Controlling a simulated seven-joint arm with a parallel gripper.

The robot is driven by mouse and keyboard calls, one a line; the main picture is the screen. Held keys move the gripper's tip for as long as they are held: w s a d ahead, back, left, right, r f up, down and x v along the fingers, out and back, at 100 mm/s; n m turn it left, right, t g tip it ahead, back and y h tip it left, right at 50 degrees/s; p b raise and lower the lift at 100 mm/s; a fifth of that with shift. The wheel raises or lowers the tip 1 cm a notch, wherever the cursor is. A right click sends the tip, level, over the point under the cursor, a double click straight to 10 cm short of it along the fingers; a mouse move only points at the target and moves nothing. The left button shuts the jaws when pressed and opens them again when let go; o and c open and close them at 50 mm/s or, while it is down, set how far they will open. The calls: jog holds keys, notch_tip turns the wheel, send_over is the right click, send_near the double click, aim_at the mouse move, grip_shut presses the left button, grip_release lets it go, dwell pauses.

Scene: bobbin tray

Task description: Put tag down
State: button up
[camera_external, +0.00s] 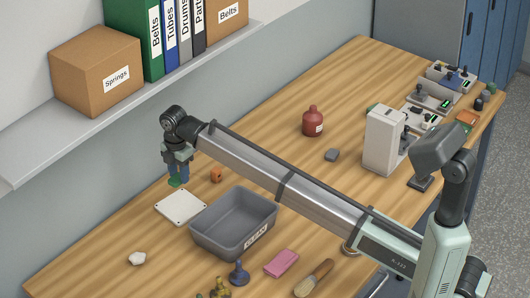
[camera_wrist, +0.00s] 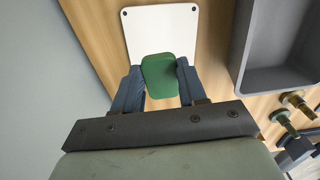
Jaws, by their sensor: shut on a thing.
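My gripper (camera_wrist: 160,85) is shut on a small green piece with rounded corners, which I take to be the tag (camera_wrist: 160,72). The tag also shows in the external view (camera_external: 175,182), at the lower end of my gripper (camera_external: 179,168). A white plate (camera_external: 181,207) with small dark dots at its corners lies on the table just in front of the tag. In the wrist view the tag covers part of the white plate (camera_wrist: 160,30). I cannot tell the exact height of the tag above the table.
A grey bin (camera_external: 202,240) stands right of the plate, also at the right of the wrist view (camera_wrist: 243,50). A small orange block (camera_external: 216,175) lies behind it. A white lump (camera_external: 137,259) lies front left. A shelf (camera_external: 120,125) with boxes runs along the wall.

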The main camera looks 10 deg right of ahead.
aim_at(183, 204)
jog(key=shift+f, duration=4.9)
jog(key=shift+f, duration=0.15)
jog(key=o, duration=1)
notch_tip(183, 204, up, 12)
jog(key=shift+r, duration=0.15)
